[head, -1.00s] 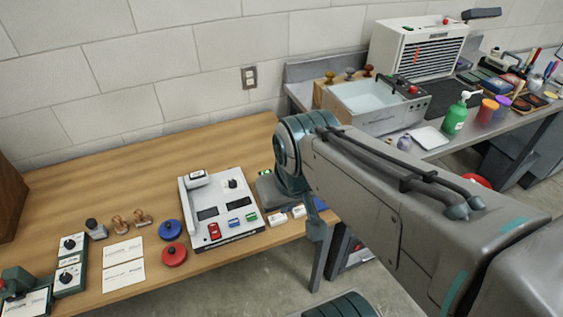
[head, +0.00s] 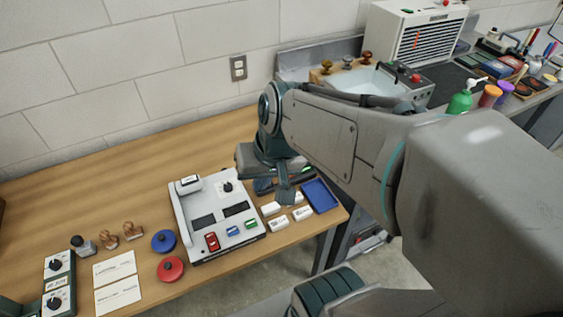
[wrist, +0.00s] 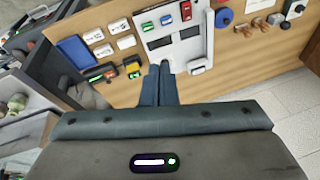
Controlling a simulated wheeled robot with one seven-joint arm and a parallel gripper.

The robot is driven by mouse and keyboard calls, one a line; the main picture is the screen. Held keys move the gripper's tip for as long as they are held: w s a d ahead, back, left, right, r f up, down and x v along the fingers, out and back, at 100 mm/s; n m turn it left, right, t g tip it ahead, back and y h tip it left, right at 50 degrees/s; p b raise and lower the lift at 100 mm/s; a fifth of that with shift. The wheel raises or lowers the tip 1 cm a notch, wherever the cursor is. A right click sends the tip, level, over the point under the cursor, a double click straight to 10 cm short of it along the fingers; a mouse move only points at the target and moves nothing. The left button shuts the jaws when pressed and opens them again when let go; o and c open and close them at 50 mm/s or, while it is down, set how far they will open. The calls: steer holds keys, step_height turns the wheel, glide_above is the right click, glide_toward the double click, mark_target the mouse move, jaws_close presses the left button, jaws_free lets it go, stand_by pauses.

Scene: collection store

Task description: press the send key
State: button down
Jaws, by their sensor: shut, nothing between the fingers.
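A white desk machine (head: 255,232) stands on the wooden table, with a red key (head: 212,241), a blue key (head: 233,231) and a green key (head: 250,224) along its front. The wrist view also shows the red key (wrist: 186,10), the blue key (wrist: 166,19) and the green key (wrist: 147,26). I cannot read which one is marked send. My gripper (head: 285,197) is shut and empty, just right of the machine. In the wrist view its fingertips (wrist: 160,70) appear in front of the machine's black knob (wrist: 166,64), apart from the keys.
White labelled blocks (head: 280,223) and a blue tray (head: 319,197) lie right of the machine. Red (head: 170,269) and blue (head: 163,241) round knobs, stamps (head: 132,231) and cards (head: 117,296) lie to its left. The back of the table is clear.

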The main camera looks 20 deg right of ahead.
steer(key=w+d+f+m+t+y+b, duration=0.1)
steer(key=w+f+m+y, duration=0.15)
steer(key=w+m, duration=0.35)
steer(key=w+d+f+m+t+y, duration=0.15)
steer(key=w+f+m, duration=0.25)
steer(key=w, duration=0.4)
steer(key=w+d+f+m+t+h, duration=0.1)
steer(key=w+d+f+m+h, duration=0.1)
steer(key=w+d+f+m, duration=0.2)
steer(key=w+d+f+m+t+h+b, duration=0.1)
steer(key=w+d+f+m, duration=0.3)
steer(key=d+f+m, duration=0.4)
steer(key=d+t, duration=0.1)
steer(key=d, duration=0.2)
steer(key=shift+w+d+f+m+h, duration=0.25)
steer(key=shift+d+f+m+h, duration=0.05)
steer(key=shift+f+h, duration=0.1)
step_height(320, 180, down, 7)
steer(key=b, duration=0.5)
steer(key=shift+f, duration=0.15)
steer(key=shift+f+b, duration=0.75)
steer(key=shift+b, duration=0.35)
steer(key=shift+f, duration=0.1)
